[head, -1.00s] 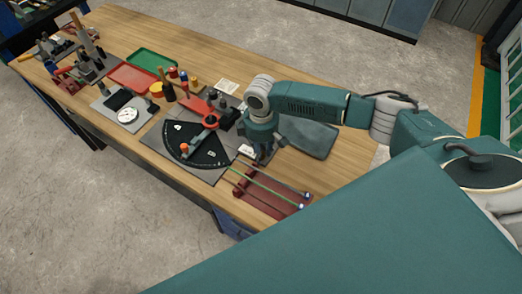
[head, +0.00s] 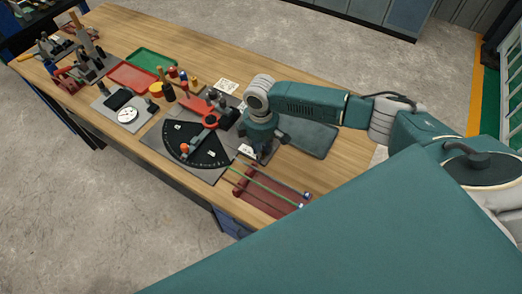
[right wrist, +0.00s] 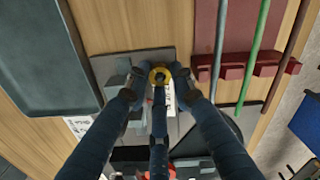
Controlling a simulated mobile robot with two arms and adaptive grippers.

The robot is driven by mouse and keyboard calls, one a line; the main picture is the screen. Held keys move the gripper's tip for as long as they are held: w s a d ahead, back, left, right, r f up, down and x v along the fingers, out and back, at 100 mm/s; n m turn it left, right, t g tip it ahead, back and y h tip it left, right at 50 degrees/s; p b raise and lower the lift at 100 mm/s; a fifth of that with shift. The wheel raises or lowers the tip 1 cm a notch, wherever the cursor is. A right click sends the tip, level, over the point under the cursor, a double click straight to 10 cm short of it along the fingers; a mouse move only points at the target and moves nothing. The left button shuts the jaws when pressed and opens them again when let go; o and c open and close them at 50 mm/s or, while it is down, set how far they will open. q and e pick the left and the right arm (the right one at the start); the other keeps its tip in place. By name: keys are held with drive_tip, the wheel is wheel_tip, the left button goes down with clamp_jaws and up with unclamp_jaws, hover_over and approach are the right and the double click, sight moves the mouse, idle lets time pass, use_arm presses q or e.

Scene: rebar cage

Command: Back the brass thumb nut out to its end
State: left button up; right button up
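The brass thumb nut (right wrist: 160,76) shows in the right wrist view as a small yellow ring with a dark centre, over a grey plate (right wrist: 121,67). My right gripper (right wrist: 159,79) points down at it, with its dark blue fingers closed in around the ring from the left, the right and below in the picture. The fingertips appear to touch its rim. In the head view my right gripper (head: 262,152) is low over the bench beside the bending plate, and it hides the nut there. My left gripper is not in view.
A dark red rack (head: 262,199) with long rods lies close by on the near side. A grey tray (head: 309,138) lies to the right. Trays and tools fill the far left bench (head: 333,168).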

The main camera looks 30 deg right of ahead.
drive_tip(key=shift+r, duration=0.15)
wheel_tip(320, 180, up, 12)
idle(0.6)
